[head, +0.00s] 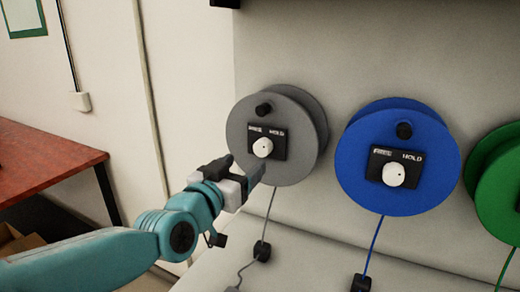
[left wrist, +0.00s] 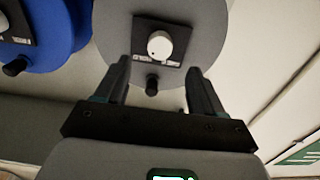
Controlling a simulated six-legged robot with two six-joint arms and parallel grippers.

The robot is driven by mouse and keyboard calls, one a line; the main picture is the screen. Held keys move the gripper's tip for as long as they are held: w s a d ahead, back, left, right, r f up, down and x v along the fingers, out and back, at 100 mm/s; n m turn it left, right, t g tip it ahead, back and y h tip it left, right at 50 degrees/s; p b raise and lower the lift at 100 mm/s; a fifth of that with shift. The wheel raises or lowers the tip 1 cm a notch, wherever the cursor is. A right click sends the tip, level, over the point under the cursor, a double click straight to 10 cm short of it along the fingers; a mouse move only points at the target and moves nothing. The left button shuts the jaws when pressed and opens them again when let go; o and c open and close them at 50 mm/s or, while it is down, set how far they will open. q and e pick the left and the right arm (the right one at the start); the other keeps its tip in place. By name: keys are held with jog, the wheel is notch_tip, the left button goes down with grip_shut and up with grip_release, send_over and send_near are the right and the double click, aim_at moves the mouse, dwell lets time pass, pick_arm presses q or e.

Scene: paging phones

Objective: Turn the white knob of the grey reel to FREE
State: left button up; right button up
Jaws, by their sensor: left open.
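The grey reel (head: 305,120) hangs on the wall, with a black plate (head: 280,145) marked HOLD at the right; the left label is hard to read. Its white knob (head: 262,147) sits on that plate; where it points is too small to tell. My left gripper (head: 243,174) is at the reel's lower left, just below the knob in the head view. In the left wrist view, the gripper (left wrist: 160,80) is open and empty, with the white knob (left wrist: 159,44) beyond its fingertips, between their lines and apart from them. My right gripper is not in view.
A black peg (head: 263,110) stands out above the plate. A blue reel (head: 360,165) and a green reel (head: 492,180) hang to the right. A grey cord runs down to a black plug (head: 262,251). A red-brown table (head: 45,165) stands at the left.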

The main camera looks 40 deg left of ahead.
aim_at(260, 151)
pick_arm(q)
jog(key=p+x, duration=0.1)
jog(key=x, duration=0.7)
jog(key=shift+w+f, duration=0.1)
jog(key=shift+w, duration=0.2)
jog(key=shift+s, duration=0.1)
jog(key=c, duration=1.1)
